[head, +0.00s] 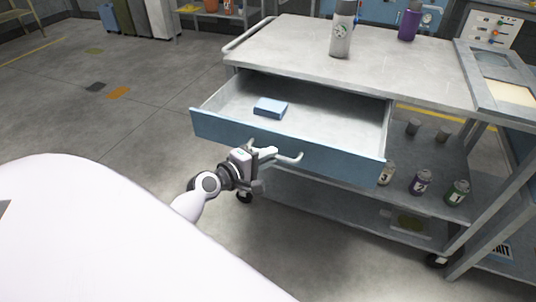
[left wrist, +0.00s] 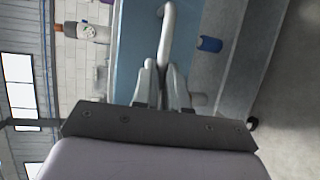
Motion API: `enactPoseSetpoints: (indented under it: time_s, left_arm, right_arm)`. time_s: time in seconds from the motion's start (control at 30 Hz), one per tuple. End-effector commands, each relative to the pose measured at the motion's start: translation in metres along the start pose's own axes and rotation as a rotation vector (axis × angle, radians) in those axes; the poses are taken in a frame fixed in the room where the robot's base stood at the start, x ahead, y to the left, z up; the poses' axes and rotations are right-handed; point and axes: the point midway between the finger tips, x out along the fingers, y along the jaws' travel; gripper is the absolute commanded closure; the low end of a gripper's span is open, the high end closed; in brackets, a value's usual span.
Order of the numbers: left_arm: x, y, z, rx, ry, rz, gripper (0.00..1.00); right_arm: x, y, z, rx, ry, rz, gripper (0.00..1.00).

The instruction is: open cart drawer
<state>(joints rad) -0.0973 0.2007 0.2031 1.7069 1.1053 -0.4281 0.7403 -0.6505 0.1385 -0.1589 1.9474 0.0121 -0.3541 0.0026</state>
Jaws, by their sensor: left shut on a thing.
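The cart (head: 300,42) has a grey worktop, and its blue-fronted drawer (head: 335,160) is pulled well out toward me. A blue block (head: 270,108) lies inside the drawer near its left part. The drawer's curved grey handle (head: 290,157) runs along the front. My left gripper (head: 264,153) is shut on the handle near its left part. The left wrist view shows the two fingers (left wrist: 162,85) closed around the handle bar (left wrist: 167,35), against the blue drawer front. My right gripper is not in view.
A grey bottle (head: 341,32) and a purple bottle (head: 410,24) stand on the cart top. Several cans, among them a purple-labelled one (head: 420,183), stand on the shelf below. A panelled bench (head: 505,80) adjoins at right. The floor at left is open.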

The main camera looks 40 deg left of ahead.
Motion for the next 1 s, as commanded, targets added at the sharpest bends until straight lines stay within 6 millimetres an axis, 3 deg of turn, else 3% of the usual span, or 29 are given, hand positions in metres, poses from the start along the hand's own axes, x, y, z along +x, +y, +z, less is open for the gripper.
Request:
enactPoseSetpoints:
  time_s: [0.3,0.33,0.4,0.77,1.0]
  left_arm:
    - [0.0,0.001,-0.001,0.001,0.002,0.001,1.0]
    - [0.0,0.001,-0.001,0.001,0.002,0.001,0.78]
    - [0.0,0.0,-0.001,0.001,0.002,0.001,0.63]
    - [-0.004,0.0,0.0,0.001,0.001,0.0,0.63]
    - [-0.032,-0.001,-0.001,0.001,0.001,-0.002,0.63]
  right_arm:
    - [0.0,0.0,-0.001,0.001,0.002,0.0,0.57]
    - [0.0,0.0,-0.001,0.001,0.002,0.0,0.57]
    - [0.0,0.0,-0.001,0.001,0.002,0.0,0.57]
    - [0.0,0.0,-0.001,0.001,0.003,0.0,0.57]
    - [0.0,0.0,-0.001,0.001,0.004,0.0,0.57]
